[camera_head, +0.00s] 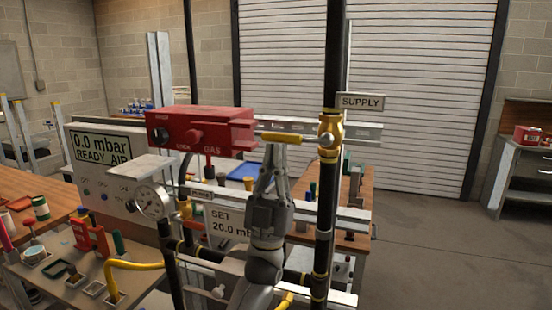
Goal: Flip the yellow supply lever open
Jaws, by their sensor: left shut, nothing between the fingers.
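The yellow supply lever (283,138) points left, roughly horizontal, from the brass valve (330,128) on the black vertical pipe (325,210). A SUPPLY sign (361,102) is beside the valve. My left gripper (275,152) points up, its closed fingertips just below the lever in the picture. It holds nothing. I cannot tell whether the fingertips touch the lever. My right gripper is out of view.
A red GAS box (203,130) is close on the left of the lever. A pressure gauge (151,201) and a display panel (108,150) reading 0.0 mbar stand farther left. A metal rail (350,131) runs behind the valve. Floor on the right is clear.

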